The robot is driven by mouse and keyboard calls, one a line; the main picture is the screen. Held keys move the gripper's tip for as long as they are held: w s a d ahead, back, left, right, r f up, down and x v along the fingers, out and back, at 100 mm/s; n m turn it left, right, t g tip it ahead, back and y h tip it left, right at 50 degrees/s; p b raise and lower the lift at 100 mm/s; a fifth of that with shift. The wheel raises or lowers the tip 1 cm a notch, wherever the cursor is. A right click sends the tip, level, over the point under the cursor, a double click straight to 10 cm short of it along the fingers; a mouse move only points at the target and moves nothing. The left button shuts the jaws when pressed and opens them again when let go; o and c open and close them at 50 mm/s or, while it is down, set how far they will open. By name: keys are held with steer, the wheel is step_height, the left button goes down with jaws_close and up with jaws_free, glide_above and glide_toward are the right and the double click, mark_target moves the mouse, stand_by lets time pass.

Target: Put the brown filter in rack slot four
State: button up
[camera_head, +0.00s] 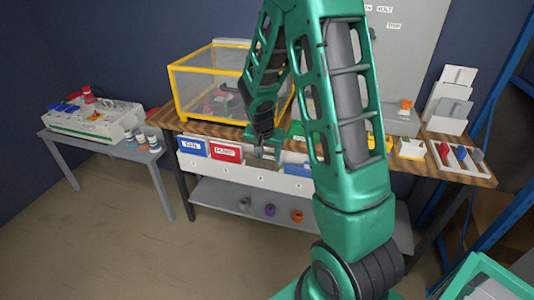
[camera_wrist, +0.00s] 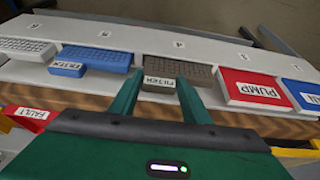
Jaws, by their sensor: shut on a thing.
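The brown filter (camera_wrist: 172,74) shows in the wrist view as a ribbed block with a white FILTER label, at the rack between a red PUMP module (camera_wrist: 245,88) and a blue FILTER module (camera_wrist: 95,57). My gripper (camera_wrist: 158,80) is shut on the brown filter, with one green finger at each side of its label. A digit that looks like 4 is on the rack face beyond it. In the head view my gripper (camera_head: 264,140) is over the middle of the white rack (camera_head: 235,174). The filter is mostly hidden there, and I cannot tell whether it is fully seated.
A grey ribbed module (camera_wrist: 27,47) sits in the rack beyond the blue one. A yellow-framed clear box (camera_head: 205,88) stands behind the rack on the wooden bench. A red FAULT tray (camera_wrist: 30,115) is near my gripper. Small knobs lie on the lower shelf (camera_head: 225,200).

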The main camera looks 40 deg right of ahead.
steer(key=shift+f, duration=0.2)
steer(key=o, duration=1.1)
steer(key=shift+r, duration=0.1)
steer(key=v, duration=1)
steer(key=shift+a+r, duration=0.15)
steer(key=shift+r, duration=0.1)
